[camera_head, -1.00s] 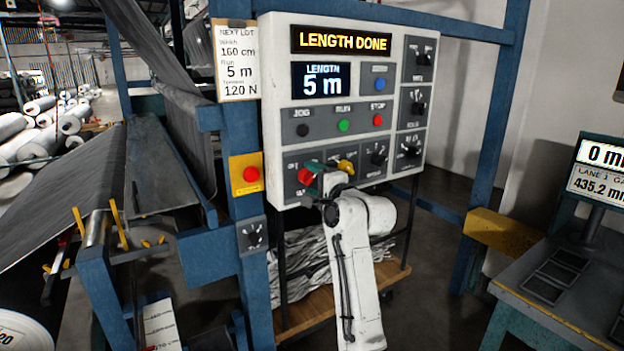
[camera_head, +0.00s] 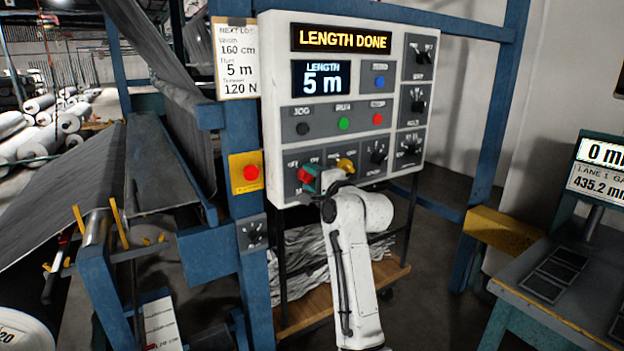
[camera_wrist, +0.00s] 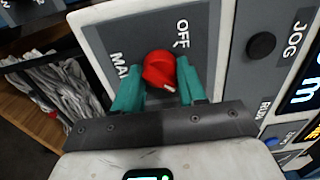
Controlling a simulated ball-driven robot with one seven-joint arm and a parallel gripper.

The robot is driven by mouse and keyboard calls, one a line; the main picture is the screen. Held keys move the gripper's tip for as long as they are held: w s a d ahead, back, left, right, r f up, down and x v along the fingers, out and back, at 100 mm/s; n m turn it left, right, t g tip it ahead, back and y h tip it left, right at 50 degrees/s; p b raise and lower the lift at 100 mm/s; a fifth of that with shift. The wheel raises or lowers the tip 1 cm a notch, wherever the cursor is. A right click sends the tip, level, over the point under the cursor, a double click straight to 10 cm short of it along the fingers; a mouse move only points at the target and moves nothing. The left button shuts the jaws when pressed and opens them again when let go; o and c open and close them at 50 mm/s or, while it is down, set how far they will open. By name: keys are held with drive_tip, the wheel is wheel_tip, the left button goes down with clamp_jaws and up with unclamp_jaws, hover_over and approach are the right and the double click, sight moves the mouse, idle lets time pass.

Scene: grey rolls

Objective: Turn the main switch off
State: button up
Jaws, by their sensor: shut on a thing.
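The main switch is a red knob (camera_head: 306,175) at the lower left of the white control panel (camera_head: 270,130). In the wrist view the red knob (camera_wrist: 158,68) sits between the two teal fingers of my gripper (camera_wrist: 159,79), below the OFF lettering and beside the partly covered MAIN lettering. A short white mark shows on the knob's near edge. My gripper (camera_head: 311,180) is shut on the knob in the head view too. Part of the knob is hidden by the fingers.
A yellow knob (camera_head: 346,165) lies just right of my gripper on the panel. JOG, RUN and STOP buttons sit above. A red emergency button (camera_head: 251,173) on a yellow plate is to the left. The display (camera_head: 341,40) reads LENGTH DONE.

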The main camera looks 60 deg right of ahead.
drive_tip(key=shift+n, duration=0.3)
drive_tip(key=n, duration=0.3)
drive_tip(key=shift+f+n, duration=0.1)
drive_tip(key=shift+n, duration=0.2)
drive_tip(key=n, duration=0.4)
drive_tip(key=shift+n, duration=0.3)
drive_tip(key=n, duration=0.4)
drive_tip(key=shift+b, duration=0.4)
drive_tip(key=shift+n+b, duration=0.55)
drive_tip(key=shift+n, duration=1.95)
drive_tip(key=o, duration=1.1)
drive_tip(key=shift+c, duration=0.2)
